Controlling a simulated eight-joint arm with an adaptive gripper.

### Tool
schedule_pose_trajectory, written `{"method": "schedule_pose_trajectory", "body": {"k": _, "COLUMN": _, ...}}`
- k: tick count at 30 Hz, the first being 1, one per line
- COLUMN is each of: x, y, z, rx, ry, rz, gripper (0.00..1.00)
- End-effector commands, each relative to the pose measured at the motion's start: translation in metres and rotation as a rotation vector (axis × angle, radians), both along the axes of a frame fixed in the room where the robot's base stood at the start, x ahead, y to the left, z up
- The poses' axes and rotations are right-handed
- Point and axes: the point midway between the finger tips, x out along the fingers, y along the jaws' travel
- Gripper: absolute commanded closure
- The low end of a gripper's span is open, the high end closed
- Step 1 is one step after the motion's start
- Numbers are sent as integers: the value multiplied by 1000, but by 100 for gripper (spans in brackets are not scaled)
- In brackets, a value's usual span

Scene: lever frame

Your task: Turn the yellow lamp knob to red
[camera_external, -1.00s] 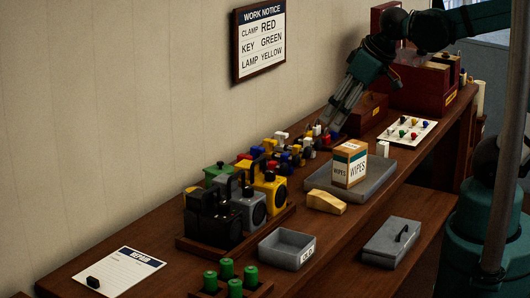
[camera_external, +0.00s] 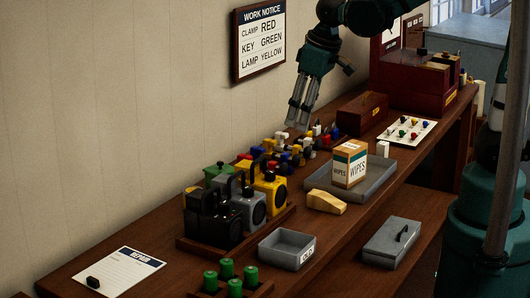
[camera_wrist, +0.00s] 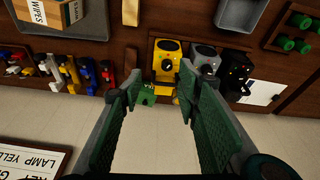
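Several small coloured clamps and keys (camera_external: 284,150) stand behind the yellow lamp. A grey tray (camera_external: 375,180) holds a wipes box (camera_external: 349,163). A work notice (camera_external: 259,42) hangs on the wall. A grey bin (camera_external: 287,249) and a repair sheet (camera_external: 119,271) lie nearer.

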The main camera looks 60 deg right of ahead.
Motion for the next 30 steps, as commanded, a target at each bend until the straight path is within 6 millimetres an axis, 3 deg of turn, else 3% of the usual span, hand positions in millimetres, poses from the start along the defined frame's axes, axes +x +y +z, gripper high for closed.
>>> {"method": "schedule_pose_trajectory", "body": {"k": 12, "x": 39, "y": 10, "z": -22, "rx": -10, "ry": 103, "rz": 33, "gripper": 67}}
{"method": "schedule_pose_trajectory", "body": {"k": 30, "x": 78, "y": 24, "z": -70, "rx": -22, "ry": 245, "rz": 80, "gripper": 67}}
